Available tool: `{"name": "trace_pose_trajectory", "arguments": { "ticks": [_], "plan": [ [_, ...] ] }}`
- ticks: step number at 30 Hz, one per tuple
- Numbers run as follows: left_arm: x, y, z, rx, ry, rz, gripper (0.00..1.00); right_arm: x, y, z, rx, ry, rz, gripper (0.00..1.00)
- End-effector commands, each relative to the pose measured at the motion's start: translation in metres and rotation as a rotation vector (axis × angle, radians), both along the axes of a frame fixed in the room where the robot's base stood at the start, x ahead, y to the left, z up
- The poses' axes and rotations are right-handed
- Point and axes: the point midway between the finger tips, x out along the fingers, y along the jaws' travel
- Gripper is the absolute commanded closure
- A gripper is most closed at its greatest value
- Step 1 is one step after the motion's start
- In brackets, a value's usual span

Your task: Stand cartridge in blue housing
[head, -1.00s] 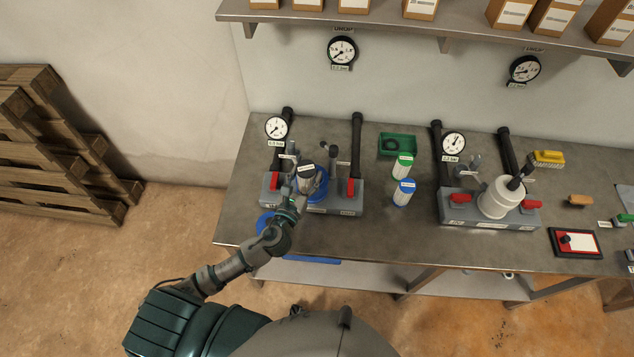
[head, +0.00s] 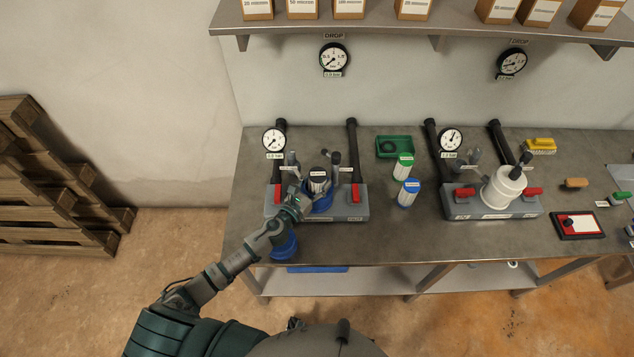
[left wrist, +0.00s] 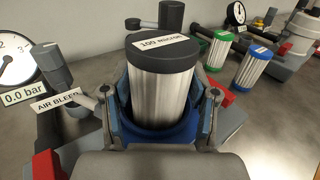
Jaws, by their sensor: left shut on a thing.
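The cartridge (head: 318,184), pleated grey with a black cap, is upright at the blue housing (head: 323,208) on the left manifold. My left gripper (head: 306,199) is shut on it. In the left wrist view the cartridge (left wrist: 163,88) stands between the two fingers, its cap labelled "100 MICRON". Blue housing wall (left wrist: 158,138) shows around its lower end. The cartridge's bottom is hidden, so I cannot tell how deep it sits. My right gripper is not in view.
A blue bowl-like part (head: 284,246) is at the bench's front edge, partly behind my arm. Red valve handles, pipes and a gauge (head: 274,139) crowd the manifold. Green-capped (head: 403,167) and blue-capped (head: 408,193) cartridges stand to the right, beside a green tray (head: 394,147).

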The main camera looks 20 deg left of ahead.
Motion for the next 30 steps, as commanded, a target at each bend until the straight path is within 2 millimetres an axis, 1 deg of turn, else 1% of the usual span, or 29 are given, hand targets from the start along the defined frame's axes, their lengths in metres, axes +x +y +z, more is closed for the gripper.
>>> {"name": "trace_pose_trajectory", "arguments": {
  "ticks": [1, 5, 6, 8, 9, 11, 17, 20, 23, 30],
  "plan": [
    [0.0, 0.001, -0.003, 0.002, -0.002, 0.002, 1.0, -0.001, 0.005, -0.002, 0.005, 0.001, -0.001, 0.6],
    [0.001, 0.001, 0.002, 0.006, -0.007, 0.004, 1.0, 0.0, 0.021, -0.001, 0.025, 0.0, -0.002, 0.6],
    [0.001, 0.001, 0.002, 0.008, -0.008, 0.006, 0.36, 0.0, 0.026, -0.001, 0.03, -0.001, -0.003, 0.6],
    [0.001, 0.0, 0.003, 0.01, -0.01, 0.006, 0.21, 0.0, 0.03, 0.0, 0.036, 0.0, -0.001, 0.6],
    [0.001, -0.001, 0.003, 0.01, -0.01, 0.006, 0.16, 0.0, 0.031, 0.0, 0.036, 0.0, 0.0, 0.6],
    [0.001, -0.001, 0.004, 0.01, -0.01, 0.006, 0.16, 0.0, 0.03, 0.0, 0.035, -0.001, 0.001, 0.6],
    [0.002, 0.001, 0.003, 0.009, -0.009, 0.007, 0.16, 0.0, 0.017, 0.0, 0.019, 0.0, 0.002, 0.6],
    [-0.002, 0.003, 0.003, 0.008, -0.01, 0.007, 0.16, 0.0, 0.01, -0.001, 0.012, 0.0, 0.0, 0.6],
    [-0.014, 0.008, 0.002, 0.008, -0.009, 0.007, 0.16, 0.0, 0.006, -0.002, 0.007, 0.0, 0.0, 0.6],
    [-0.065, 0.024, 0.001, 0.007, -0.007, 0.006, 0.16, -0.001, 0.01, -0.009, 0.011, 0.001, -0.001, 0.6]
  ]
}}
